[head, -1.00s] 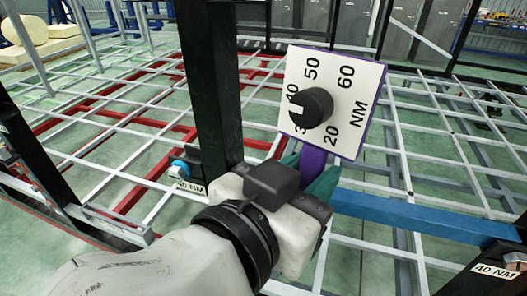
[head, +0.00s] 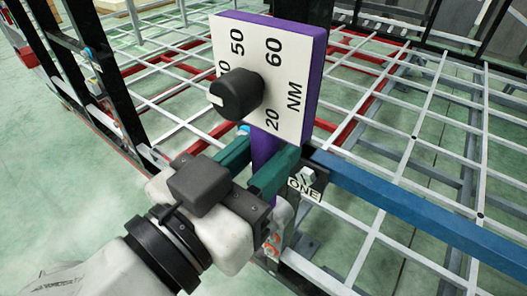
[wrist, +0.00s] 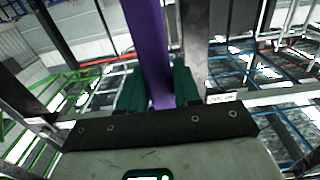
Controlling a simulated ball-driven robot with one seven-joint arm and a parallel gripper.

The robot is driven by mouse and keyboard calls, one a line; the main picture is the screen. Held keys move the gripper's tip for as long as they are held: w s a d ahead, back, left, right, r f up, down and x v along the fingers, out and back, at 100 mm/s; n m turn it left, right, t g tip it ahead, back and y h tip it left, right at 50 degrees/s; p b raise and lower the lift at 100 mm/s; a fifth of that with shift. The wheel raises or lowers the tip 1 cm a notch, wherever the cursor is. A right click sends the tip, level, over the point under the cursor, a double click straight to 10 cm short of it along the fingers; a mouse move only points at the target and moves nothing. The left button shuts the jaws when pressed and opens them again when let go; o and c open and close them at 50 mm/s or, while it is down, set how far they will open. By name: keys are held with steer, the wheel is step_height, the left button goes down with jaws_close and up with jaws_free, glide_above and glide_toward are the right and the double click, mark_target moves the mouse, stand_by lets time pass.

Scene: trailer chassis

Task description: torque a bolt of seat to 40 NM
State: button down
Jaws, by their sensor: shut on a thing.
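My gripper (head: 258,160), with dark teal fingers, is shut on the purple handle of a torque tool (head: 290,105). In the wrist view, the purple handle (wrist: 150,50) runs up between the fingers. The tool's white face carries the marks 20, 50, 60 and NM. Its black knob (head: 237,95) has a white pointer towards the left, and hides part of the scale there. A pale bolt (head: 307,176) sits just right of the fingers, above a label (head: 304,190) whose visible letters read "ONE". Part of a blue bolt head (head: 243,129) shows just below the tool's face, near the fingers.
A blue beam (head: 420,208) runs right from beside my gripper. The grey frame lattice (head: 410,140) spreads behind it, with black posts (head: 100,75) at the left. Green floor (head: 60,210) is open at the lower left.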

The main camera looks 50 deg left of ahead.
steer(key=x, duration=0.6)
steer(key=shift+b, duration=0.4)
steer(key=shift+b+x, duration=0.3)
steer(key=shift+x, duration=0.6)
stand_by(2.3)
steer(key=shift+d+r, duration=0.1)
steer(key=shift+r, duration=0.05)
steer(key=c, duration=1.4)
jaws_free()
jaws_close()
